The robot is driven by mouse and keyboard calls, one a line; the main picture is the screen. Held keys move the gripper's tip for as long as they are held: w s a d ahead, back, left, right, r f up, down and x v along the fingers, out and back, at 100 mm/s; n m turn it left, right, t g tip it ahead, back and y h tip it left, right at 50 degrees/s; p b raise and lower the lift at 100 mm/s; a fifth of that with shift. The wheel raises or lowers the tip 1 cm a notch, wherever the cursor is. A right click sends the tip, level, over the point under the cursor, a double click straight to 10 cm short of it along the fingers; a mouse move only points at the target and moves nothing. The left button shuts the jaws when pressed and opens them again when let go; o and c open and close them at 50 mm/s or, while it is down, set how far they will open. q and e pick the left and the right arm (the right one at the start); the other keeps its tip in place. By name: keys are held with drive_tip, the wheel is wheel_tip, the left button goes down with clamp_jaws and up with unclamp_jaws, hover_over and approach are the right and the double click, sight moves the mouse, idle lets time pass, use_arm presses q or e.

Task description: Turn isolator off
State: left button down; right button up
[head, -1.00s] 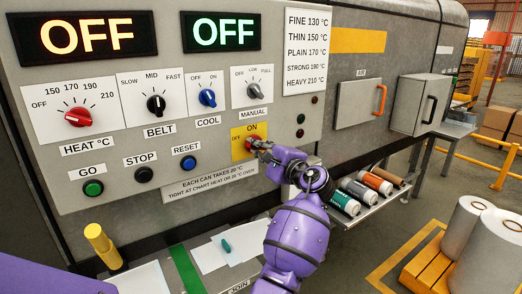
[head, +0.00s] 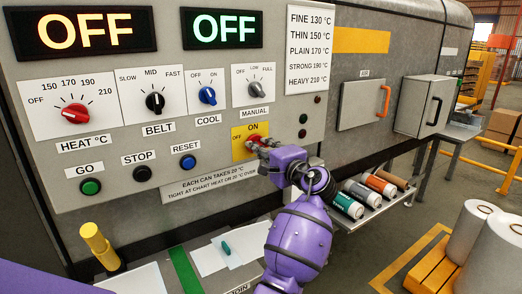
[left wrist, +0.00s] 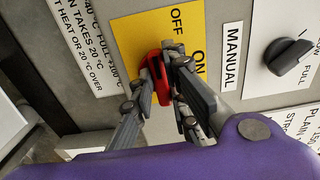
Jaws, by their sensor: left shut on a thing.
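The isolator is a red handle (left wrist: 158,78) on a yellow plate (left wrist: 128,35) marked ON and OFF. In the head view the plate (head: 237,152) has ON at its top and OFF at its left, and the fingers partly cover the handle. My left gripper (head: 260,146) reaches it from the lower right. In the left wrist view the left gripper (left wrist: 157,85) has a finger on each side of the handle and is shut on it. The handle's long side runs roughly up and down there; its exact setting is hard to tell. My right gripper is out of view.
The MANUAL knob (head: 255,88) sits just above the isolator. Blue RESET (head: 188,162), black STOP (head: 142,173) and green GO (head: 91,187) buttons lie left. A shelf with several cans (head: 347,205) is at lower right. Both displays (head: 221,28) read OFF.

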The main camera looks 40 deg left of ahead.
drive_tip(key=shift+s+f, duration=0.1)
use_arm(q)
drive_tip(key=c, duration=1.7)
unclamp_jaws()
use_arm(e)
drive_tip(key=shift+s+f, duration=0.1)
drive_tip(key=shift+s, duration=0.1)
use_arm(q)
drive_tip(key=v, duration=1.2)
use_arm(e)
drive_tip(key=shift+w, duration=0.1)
